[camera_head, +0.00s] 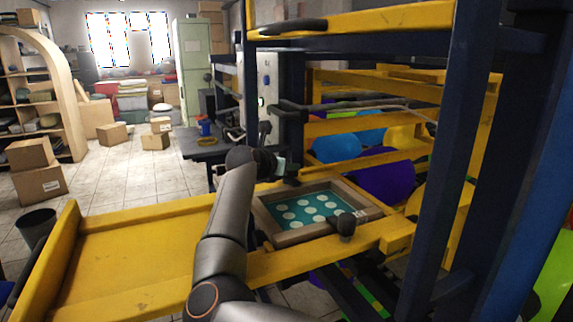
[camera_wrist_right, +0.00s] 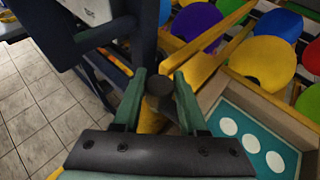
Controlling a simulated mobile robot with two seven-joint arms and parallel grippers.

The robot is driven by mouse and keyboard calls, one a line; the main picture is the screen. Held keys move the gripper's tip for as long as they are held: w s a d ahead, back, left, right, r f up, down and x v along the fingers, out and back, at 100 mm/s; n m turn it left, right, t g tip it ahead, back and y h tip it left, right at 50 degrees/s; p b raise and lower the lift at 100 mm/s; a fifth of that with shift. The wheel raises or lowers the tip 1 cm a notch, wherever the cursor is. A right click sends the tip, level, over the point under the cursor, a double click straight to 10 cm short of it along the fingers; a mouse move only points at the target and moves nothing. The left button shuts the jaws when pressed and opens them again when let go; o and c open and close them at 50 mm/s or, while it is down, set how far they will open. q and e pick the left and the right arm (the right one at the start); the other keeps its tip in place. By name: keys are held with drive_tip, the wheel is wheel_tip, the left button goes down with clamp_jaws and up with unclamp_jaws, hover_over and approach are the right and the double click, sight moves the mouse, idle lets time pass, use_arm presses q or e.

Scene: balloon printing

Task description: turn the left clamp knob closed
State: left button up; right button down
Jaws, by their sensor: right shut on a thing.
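The left clamp knob (camera_wrist_right: 160,84) is a dark round knob beside the printing frame in the right wrist view. My right gripper (camera_wrist_right: 159,92) has its two green fingers on either side of the knob and is shut on it. In the head view my right gripper (camera_head: 279,164) is at the far left corner of the wooden frame (camera_head: 270,226), and the knob is hidden there. The frame holds a teal screen (camera_head: 296,217) with several pale dots. Another dark clamp knob (camera_head: 346,225) stands at the frame's near right side. My left gripper is not in view.
Yellow and dark blue machine beams (camera_head: 460,140) rise close on the right. A dark bar (camera_head: 350,106) crosses above the frame. Several coloured balloons (camera_head: 385,172) lie behind it. An empty yellow tray (camera_head: 130,258) is at the left, with open tiled floor (camera_head: 130,180) beyond.

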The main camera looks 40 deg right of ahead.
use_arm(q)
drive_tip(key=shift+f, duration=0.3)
use_arm(e)
drive_tip(key=shift+m+g, duration=0.7)
drive_tip(key=shift+g, duration=0.1)
drive_tip(key=shift+c, duration=2.2)
unclamp_jaws()
drive_tip(key=shift+a, duration=0.1)
drive_tip(key=shift+h, duration=0.3)
drive_tip(key=b+v, duration=0.3)
drive_tip(key=v, duration=0.8)
drive_tip(key=shift+s, duration=0.15)
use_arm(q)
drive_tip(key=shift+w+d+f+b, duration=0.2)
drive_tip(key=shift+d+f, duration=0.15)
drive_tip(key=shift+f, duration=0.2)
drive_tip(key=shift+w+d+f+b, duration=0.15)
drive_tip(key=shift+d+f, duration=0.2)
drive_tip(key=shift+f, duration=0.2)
use_arm(e)
drive_tip(key=shift+s+a+r, duration=0.15)
drive_tip(key=shift+a+r, duration=0.2)
drive_tip(key=shift+a, duration=0.2)
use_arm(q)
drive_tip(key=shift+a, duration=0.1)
